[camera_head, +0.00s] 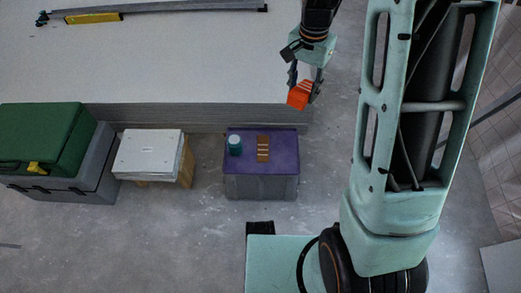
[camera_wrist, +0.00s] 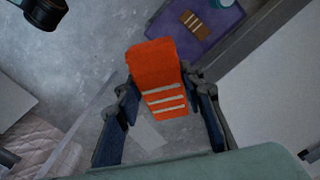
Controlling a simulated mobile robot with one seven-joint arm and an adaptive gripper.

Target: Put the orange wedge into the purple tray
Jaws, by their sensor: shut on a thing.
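My gripper (camera_head: 303,87) is shut on the orange wedge (camera_head: 298,97), holding it in the air near the front right corner of the stacked panels. In the wrist view the wedge (camera_wrist: 153,65) sits between the two fingers of my gripper (camera_wrist: 160,88), with pale stripes on its near part. The purple tray (camera_head: 284,143) is on top of a grey box, to the lower left of my gripper in the head view. It also shows in the wrist view (camera_wrist: 170,32), beyond the wedge. A teal jar with a white lid (camera_head: 235,145) and a brown striped block (camera_head: 263,148) are in the tray.
The wide panel stack (camera_head: 170,60) lies behind the tray, with a yellow level (camera_head: 94,17) and a long grey bar on it. A white-topped stand (camera_head: 148,153) and a green case (camera_head: 45,138) stand left of the tray.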

